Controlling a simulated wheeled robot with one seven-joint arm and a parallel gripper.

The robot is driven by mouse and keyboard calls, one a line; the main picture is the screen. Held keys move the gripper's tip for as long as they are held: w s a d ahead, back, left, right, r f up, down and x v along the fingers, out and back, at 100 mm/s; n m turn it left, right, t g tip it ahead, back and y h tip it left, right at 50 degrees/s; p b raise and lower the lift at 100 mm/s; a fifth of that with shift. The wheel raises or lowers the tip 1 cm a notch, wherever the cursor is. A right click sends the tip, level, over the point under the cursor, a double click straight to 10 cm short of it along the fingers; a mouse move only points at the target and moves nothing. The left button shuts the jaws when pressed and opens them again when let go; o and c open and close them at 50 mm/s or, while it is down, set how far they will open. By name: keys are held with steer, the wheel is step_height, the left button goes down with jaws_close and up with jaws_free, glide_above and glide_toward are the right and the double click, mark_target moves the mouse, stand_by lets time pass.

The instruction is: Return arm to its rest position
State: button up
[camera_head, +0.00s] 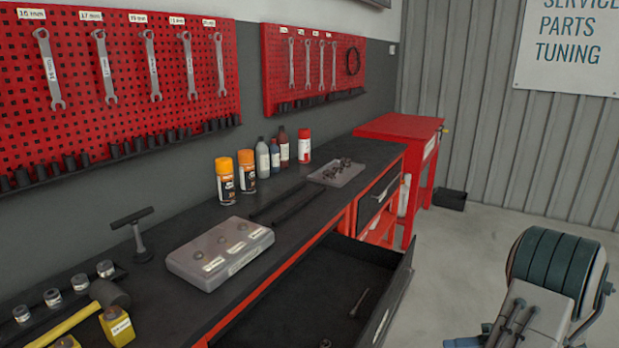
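My arm and gripper do not show clearly anywhere in the head view, so I cannot see the arm's pose or whether the gripper holds anything. The black workbench top (302,203) runs from the lower left to the middle of the view. Below it a drawer (392,297) stands pulled open, with a small dark tool (358,302) lying inside.
On the bench are a grey labelled block (220,252), a T-handled tool (134,230), a yellow-handled hammer (58,322), spray cans (224,181) and bottles. A machine with a dark green ribbed drum (553,265) stands at lower right. Grey floor (462,240) lies between.

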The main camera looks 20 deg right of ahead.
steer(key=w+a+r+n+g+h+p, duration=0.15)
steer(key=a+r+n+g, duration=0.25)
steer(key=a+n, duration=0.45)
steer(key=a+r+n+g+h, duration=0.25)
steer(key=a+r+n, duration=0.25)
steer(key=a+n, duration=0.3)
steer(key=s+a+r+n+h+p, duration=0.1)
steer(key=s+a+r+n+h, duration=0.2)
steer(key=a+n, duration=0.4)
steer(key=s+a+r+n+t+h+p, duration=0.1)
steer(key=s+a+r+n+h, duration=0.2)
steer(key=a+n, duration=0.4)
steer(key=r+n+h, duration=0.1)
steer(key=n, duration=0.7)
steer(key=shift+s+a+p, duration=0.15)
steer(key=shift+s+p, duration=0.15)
steer(key=shift+p, duration=0.1)
